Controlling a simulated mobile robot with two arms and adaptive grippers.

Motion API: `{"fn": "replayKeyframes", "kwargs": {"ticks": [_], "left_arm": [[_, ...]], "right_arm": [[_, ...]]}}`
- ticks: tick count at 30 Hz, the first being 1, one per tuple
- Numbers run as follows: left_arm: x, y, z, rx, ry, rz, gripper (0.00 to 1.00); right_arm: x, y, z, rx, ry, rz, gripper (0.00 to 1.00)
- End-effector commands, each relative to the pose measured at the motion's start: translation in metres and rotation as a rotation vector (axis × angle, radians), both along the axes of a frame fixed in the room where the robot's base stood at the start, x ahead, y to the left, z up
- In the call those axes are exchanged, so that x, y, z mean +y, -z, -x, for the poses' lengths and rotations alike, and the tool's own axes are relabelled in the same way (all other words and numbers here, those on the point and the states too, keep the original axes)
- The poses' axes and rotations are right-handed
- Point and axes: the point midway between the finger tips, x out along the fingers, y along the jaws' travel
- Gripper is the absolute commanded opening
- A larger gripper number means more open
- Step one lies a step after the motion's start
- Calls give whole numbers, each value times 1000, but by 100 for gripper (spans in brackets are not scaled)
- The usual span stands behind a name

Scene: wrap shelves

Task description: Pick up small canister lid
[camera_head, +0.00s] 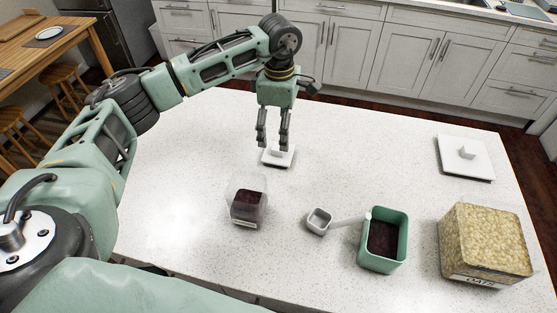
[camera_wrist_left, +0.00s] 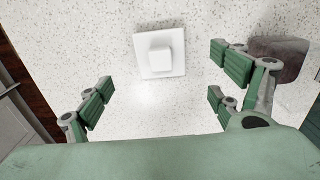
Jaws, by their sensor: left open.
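The small canister lid (camera_head: 279,158) is a white square plate with a raised square knob. It lies flat on the counter behind the small clear canister. My left gripper (camera_head: 272,143) hangs down just above the lid, fingers open and empty. In the left wrist view the lid (camera_wrist_left: 161,53) shows whole, ahead of and between the open fingers of the left gripper (camera_wrist_left: 160,95). I cannot tell from the head view whether a fingertip touches it. My right gripper is not in view.
The small clear canister (camera_head: 248,202) with dark contents stands nearby. The white counter (camera_head: 365,140) is clear right of the small lid.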

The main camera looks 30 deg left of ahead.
Motion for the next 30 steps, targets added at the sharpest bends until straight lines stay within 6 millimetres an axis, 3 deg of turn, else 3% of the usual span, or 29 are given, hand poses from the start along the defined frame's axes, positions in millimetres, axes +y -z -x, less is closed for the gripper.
{"fn": "replayKeyframes", "kwargs": {"ticks": [1,4,14,21,30], "left_arm": [[0,9,0,0,0,0,86],[0,12,0,1,0,0,86],[1,45,2,5,-1,-1,86],[1,80,2,3,-1,0,86],[1,87,1,0,0,0,86]], "right_arm": [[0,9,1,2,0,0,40],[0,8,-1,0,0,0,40],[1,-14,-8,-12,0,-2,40],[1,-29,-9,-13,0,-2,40],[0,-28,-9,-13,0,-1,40]]}}
